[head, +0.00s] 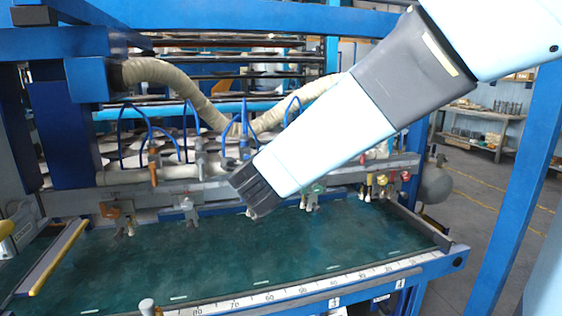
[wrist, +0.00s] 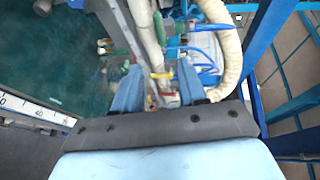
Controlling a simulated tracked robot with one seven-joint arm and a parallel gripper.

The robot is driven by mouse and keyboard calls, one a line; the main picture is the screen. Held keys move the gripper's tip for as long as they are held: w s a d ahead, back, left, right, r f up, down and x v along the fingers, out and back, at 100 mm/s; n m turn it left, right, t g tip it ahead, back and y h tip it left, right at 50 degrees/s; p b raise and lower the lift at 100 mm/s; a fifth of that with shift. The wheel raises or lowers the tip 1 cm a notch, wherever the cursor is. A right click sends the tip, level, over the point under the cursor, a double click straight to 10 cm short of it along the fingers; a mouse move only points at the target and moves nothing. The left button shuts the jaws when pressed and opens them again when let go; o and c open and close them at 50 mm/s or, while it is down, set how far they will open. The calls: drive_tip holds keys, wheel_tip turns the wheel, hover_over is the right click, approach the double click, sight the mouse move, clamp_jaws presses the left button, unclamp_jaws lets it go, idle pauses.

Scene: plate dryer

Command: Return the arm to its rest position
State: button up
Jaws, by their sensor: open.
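My arm reaches in from the upper right of the head view, pale blue with dark grey sections. My gripper (head: 252,190) is at its lower left end, in front of the pipe rail and above the green plate bed. In the wrist view my gripper (wrist: 158,88) shows two blue fingers spread apart, with nothing held between them. Behind the gap I see small valves with a yellow handle (wrist: 161,75). Part of the rail is hidden behind my arm in the head view.
The green bed (head: 200,262) has a white ruler edge (head: 270,297) in front. Valves and a beige hose (head: 170,80) line the back. Blue posts stand at left and right, one blue post (head: 520,170) close to my arm. Open floor (head: 470,215) lies right.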

drive_tip(key=shift+s, duration=0.7)
drive_tip(key=shift+r, duration=0.15)
drive_tip(key=s+d+r+n+g+y, duration=0.25)
drive_tip(key=d+n+y, duration=0.3)
drive_tip(key=n, duration=0.55)
drive_tip(key=s+d+f+n+g+h, duration=0.1)
drive_tip(key=s+d+f+n+g, duration=0.2)
drive_tip(key=s+d, duration=0.5)
drive_tip(key=s+d+f+n+g+h, duration=0.2)
drive_tip(key=s+d+f+n+g, duration=0.1)
drive_tip(key=s+d, duration=0.6)
drive_tip(key=shift+s+d+f+n+g, duration=0.2)
drive_tip(key=shift+s+d+n+g, duration=0.05)
drive_tip(key=shift+d+n+g, duration=0.65)
